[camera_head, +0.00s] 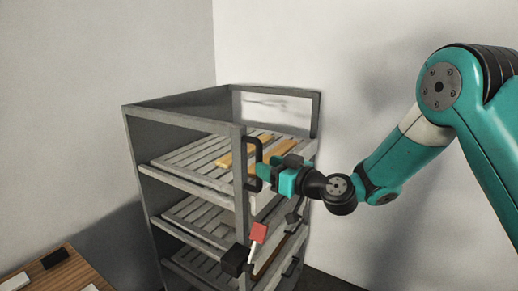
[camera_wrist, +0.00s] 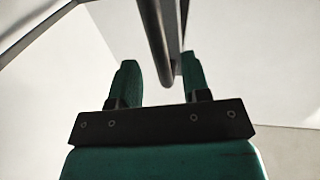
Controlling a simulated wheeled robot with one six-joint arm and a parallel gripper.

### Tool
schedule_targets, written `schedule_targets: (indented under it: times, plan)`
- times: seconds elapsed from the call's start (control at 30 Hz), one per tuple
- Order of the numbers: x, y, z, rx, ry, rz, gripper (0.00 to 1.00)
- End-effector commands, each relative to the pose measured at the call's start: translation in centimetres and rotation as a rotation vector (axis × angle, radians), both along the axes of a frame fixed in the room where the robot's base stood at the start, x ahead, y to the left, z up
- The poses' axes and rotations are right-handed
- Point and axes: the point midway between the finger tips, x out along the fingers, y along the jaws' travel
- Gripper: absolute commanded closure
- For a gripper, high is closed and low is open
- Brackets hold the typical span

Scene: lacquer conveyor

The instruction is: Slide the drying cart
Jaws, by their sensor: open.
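The drying cart (camera_head: 241,205) is a grey rack with slatted shelves in the head view. A black upright handle (camera_head: 259,151) is on its near right corner post. My gripper (camera_head: 266,172) is at this handle, coming from the right. In the wrist view my gripper (camera_wrist: 160,78) is open, and the dark handle bar (camera_wrist: 158,40) runs down between the two green fingers, closer to the right one. I cannot tell whether a finger touches it. Part of the handle and shelf edge is hidden behind my gripper in the head view.
Yellow-brown boards (camera_head: 236,157) lie on the top shelf. Lower on the cart's front are a red piece (camera_head: 259,233) on a pale stick and a black block (camera_head: 235,260). A wooden table (camera_head: 55,275) is at the lower left. Walls stand behind the cart.

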Motion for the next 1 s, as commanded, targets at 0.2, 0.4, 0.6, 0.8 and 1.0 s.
schedule_targets:
  times: [0.2,0.4,0.6,0.8,1.0]
  plan:
    - [2.1,2.2,0.3,0.0,0.0,0.001,0.57]
    - [2.7,2.7,0.0,0.0,0.0,-0.001,0.57]
    - [2.7,2.7,-0.1,0.0,0.0,-0.001,0.57]
    - [2.7,2.7,0.0,0.0,0.0,0.0,1.0]
    - [2.7,2.7,0.0,0.0,0.0,0.0,1.0]
